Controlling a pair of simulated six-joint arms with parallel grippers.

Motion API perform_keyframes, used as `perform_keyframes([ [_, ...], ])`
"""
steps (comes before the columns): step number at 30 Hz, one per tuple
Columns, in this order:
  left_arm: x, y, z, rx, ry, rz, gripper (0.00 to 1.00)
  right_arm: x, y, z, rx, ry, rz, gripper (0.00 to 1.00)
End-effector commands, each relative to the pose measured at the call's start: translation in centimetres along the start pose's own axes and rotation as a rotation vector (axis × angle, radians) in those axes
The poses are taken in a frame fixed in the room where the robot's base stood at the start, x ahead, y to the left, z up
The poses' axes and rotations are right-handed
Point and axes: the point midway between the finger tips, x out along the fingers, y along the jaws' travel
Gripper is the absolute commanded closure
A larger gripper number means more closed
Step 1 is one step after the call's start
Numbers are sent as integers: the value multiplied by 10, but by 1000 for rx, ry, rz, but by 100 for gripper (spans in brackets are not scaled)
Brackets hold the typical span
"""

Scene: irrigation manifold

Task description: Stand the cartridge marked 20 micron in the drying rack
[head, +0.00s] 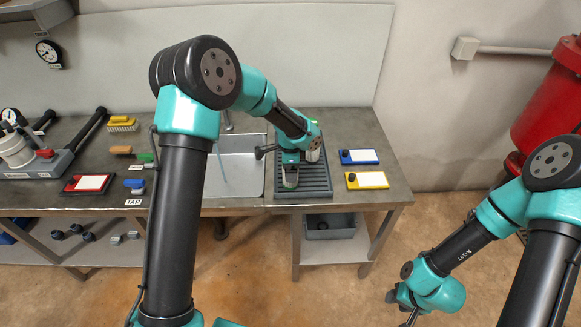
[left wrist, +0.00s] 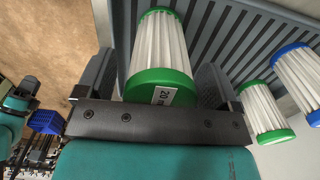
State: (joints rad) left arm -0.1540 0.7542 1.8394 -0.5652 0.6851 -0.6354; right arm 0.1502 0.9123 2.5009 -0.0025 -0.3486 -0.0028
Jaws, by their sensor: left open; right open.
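The cartridge marked 20 (left wrist: 158,58) is white and pleated with green end caps and a label on its near cap. It appears to stand upright on the grey slatted drying rack (head: 318,189); in the head view, the cartridge under my left gripper (head: 291,181) is partly covered. My left gripper (head: 291,163) is open, its fingers on either side of the cartridge. Whether they touch it I cannot tell. My right gripper (head: 408,314) is open and empty, low at the right over the floor, away from the bench.
In the left wrist view, another green-capped cartridge (left wrist: 265,112) and a blue-capped cartridge (left wrist: 298,80) stand right of the held-between one. A sink (head: 236,172) lies left of the rack.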

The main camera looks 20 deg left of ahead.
Motion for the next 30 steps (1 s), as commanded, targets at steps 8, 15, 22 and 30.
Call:
perform_keyframes([
  [8, -10, 0, 0, -1, 1, -2, 13, 0, 0, 0, 0, 0, 0, 57],
  [15, -45, -1, 0, -2, 2, -4, 13, 0, 0, 0, 0, 0, 0, 57],
  [22, -89, -1, 0, -1, 2, -4, 13, 0, 0, 0, 0, 0, 0, 57],
  [30, -120, 0, 0, 0, 1, -1, 13, 0, 0, 0, 0, 0, 0, 57],
])
